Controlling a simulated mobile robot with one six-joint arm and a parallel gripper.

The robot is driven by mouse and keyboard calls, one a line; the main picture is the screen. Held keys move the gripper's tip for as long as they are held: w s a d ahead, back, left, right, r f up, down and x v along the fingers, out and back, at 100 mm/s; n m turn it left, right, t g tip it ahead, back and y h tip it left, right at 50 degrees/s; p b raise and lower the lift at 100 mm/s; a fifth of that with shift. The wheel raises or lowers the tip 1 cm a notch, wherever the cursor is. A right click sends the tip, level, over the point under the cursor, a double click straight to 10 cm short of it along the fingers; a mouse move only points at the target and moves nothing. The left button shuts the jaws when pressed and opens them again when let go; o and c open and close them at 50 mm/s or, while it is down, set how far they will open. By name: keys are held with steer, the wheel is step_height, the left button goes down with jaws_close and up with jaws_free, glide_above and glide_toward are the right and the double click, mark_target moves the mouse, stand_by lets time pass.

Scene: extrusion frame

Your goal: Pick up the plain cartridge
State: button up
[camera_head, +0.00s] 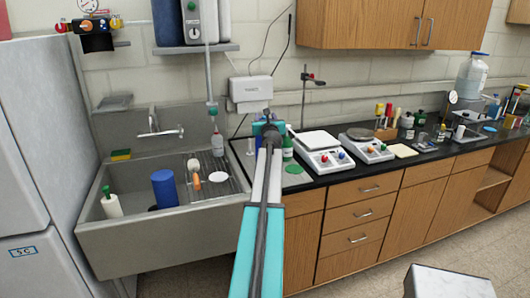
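No object can be told for sure as the plain cartridge. A plain blue cylinder (164,188) stands upright in the sink. A white cylinder with a green top (112,204) stands at the sink's front left. A white and orange piece (194,174) lies on the draining rack, too small to identify. My arm reaches forward up the middle of the view. My gripper (268,124) is at its far end, over the counter just right of the sink, apart from these objects. Its fingers are too small and hidden by the arm to read.
The grey sink (165,238) has a faucet (160,131) behind it and a dark draining rack (222,178). Two balances (322,158) (370,149) and several bottles crowd the black counter. A wall unit (202,22) hangs above the sink. A grey-white block (448,282) is at bottom right.

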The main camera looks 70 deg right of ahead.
jaws_close()
stand_by(0.3)
steer(key=shift+r, duration=0.2)
step_height(320, 180, up, 28)
steer(key=b, duration=0.1)
steer(key=shift+f+b, duration=0.15)
steer(key=shift+b, duration=0.25)
stand_by(0.3)
stand_by(0.5)
